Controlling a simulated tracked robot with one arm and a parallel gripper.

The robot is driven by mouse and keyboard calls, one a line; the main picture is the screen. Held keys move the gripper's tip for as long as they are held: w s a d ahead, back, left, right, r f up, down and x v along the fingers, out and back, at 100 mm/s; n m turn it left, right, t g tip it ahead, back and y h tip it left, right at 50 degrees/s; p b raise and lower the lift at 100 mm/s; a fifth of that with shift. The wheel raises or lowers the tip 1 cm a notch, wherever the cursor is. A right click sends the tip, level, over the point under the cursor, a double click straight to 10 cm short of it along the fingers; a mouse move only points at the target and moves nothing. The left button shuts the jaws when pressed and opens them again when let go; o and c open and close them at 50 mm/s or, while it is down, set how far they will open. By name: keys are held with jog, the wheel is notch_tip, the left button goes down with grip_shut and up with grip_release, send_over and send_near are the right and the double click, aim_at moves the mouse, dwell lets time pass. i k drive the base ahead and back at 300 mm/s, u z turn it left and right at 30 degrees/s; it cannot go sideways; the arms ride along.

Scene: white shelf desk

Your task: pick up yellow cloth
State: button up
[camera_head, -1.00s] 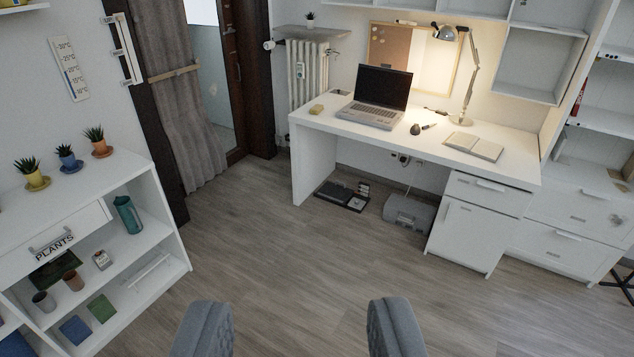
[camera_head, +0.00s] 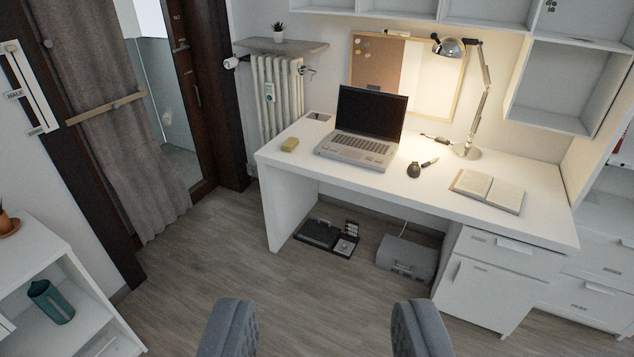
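The laptop (camera_head: 365,128), a mouse-like dark object (camera_head: 413,170), an open book (camera_head: 488,190) and a lamp (camera_head: 467,152) stand on the desk. A radiator (camera_head: 276,95) is behind its left end. A white shelf (camera_head: 40,255) is at left.

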aim_at(291, 144)
jog(key=u, duration=0.05)
jog(key=i, duration=2.85)
jog(key=u, duration=0.15)
jog(key=i, duration=1.1)
jog(key=u, duration=0.15)
